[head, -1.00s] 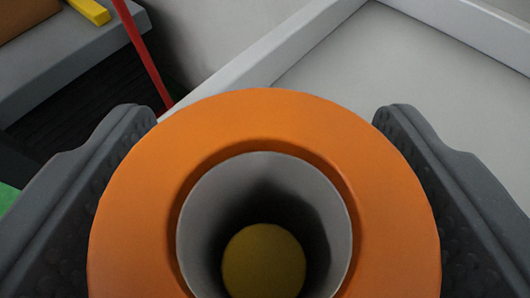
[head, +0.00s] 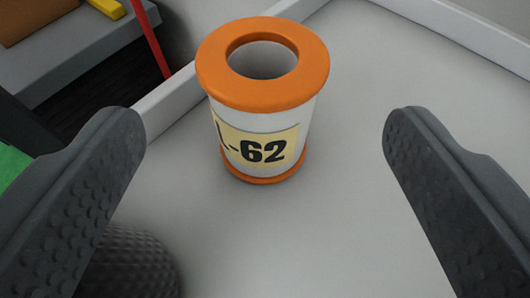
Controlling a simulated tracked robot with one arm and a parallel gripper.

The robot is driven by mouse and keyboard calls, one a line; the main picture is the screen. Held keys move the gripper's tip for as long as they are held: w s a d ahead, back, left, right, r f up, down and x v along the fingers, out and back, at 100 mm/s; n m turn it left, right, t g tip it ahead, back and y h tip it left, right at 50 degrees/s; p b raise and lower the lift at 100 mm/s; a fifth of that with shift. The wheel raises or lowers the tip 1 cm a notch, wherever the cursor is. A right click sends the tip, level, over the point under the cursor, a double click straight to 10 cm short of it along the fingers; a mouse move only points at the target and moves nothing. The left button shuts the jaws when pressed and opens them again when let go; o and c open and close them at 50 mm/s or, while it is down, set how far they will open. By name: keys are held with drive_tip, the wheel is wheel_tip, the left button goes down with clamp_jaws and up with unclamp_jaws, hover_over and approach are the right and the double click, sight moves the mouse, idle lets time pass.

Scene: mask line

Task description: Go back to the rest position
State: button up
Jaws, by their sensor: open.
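My gripper (head: 262,185) is open and empty, with one dark grey textured finger at each side of the head view. A white canister (head: 232,112) with orange rims and a yellow label reading "-62" stands upright on a light grey tray-like surface (head: 340,200). The canister is beyond the fingertips, apart from both fingers. Its top is open, and the inside bottom is not visible.
A raised pale rim (head: 170,105) edges the surface at the left and back. Beyond it are a red bar (head: 148,38), a grey bench (head: 80,50) with a brown box (head: 35,18) and a yellow object (head: 108,8). A dark, rounded textured thing (head: 130,265) is at lower left.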

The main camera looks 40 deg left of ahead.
drive_tip(key=shift+v, duration=2.55)
drive_tip(key=w+d+r+m+t+h+p, duration=0.1)
drive_tip(key=w+d+r, duration=0.1)
drive_tip(key=d+r, duration=0.55)
drive_tip(key=w+d+r+m+t+h+p, duration=0.15)
drive_tip(key=d+r, duration=0.35)
drive_tip(key=r, duration=0.6)
drive_tip(key=w+d+r+m+t+h, duration=0.1)
drive_tip(key=w+d+r+h, duration=0.15)
drive_tip(key=d+r, duration=0.5)
drive_tip(key=s+d+r+m+h, duration=0.1)
drive_tip(key=s+d+r, duration=0.3)
drive_tip(key=r, duration=0.3)
drive_tip(key=s+d+r+m+h+p, duration=0.1)
drive_tip(key=s+d+r, duration=0.2)
drive_tip(key=r, duration=0.5)
drive_tip(key=s+d+r+m+t, duration=0.1)
drive_tip(key=s+d+r, duration=0.3)
drive_tip(key=r, duration=0.3)
drive_tip(key=shift+s+d+r+m+h, duration=0.3)
drive_tip(key=shift+d+r+m+h, duration=0.05)
drive_tip(key=shift+r+h, duration=0.05)
